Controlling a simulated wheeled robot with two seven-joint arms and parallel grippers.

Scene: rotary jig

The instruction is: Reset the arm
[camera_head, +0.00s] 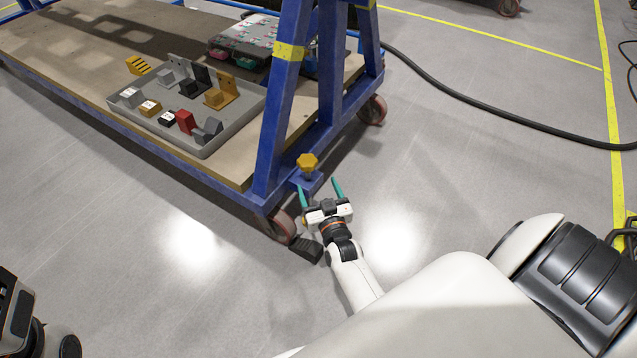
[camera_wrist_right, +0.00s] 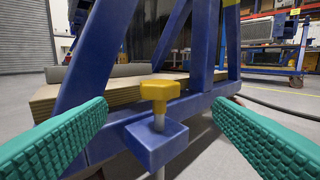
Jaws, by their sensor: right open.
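My right gripper (camera_head: 320,188) is open, its two green fingers spread apart near the lower corner of the blue frame. In the right wrist view the open fingers (camera_wrist_right: 160,140) stand left and right with nothing between their pads. A yellow knob (camera_head: 307,161) sits on top of a small blue block at the frame's corner. The knob also shows in the right wrist view (camera_wrist_right: 160,92), ahead of the fingers and centred between them. The gripper is apart from it. My left gripper is not in view; only dark and white parts show at the lower left.
The blue wheeled frame (camera_head: 283,100) carries a wooden deck (camera_head: 60,60) with a grey tray (camera_head: 240,113) of small coloured parts. A caster (camera_head: 280,225) stands just left of my right gripper. A black cable (camera_head: 470,98) lies on the floor at right. Open floor lies below.

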